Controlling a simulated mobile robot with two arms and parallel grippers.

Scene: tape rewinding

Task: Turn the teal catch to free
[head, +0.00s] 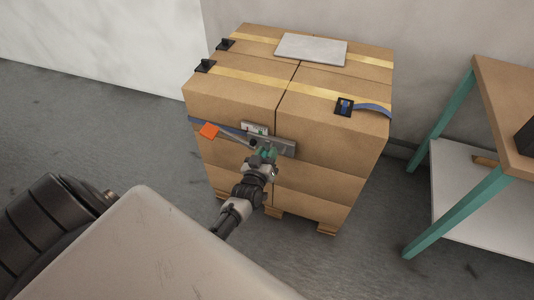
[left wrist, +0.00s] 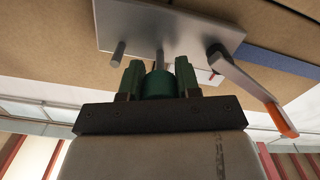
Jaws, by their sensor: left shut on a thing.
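The teal catch (left wrist: 158,84) is a round dark-green knob below a grey metal plate (left wrist: 165,25) in the left wrist view. My left gripper (left wrist: 158,80) has its two green fingers on either side of the knob and is shut on it. In the head view my left gripper (head: 264,154) is at the plate (head: 284,147) on the front of the carton stack; there the catch is hard to tell from the fingertips. A grey lever (left wrist: 245,80) with an orange end (left wrist: 281,121) slants away beside it; its orange grip (head: 209,131) sticks out left. My right gripper is out of view.
The cartons (head: 335,160) stand on a pallet, with yellow bands, black corner pieces and a grey slab (head: 311,49) on top. A blue strap (head: 372,110) hangs at the right. A teal-legged bench (head: 455,215) stands at the right. Floor is clear at left.

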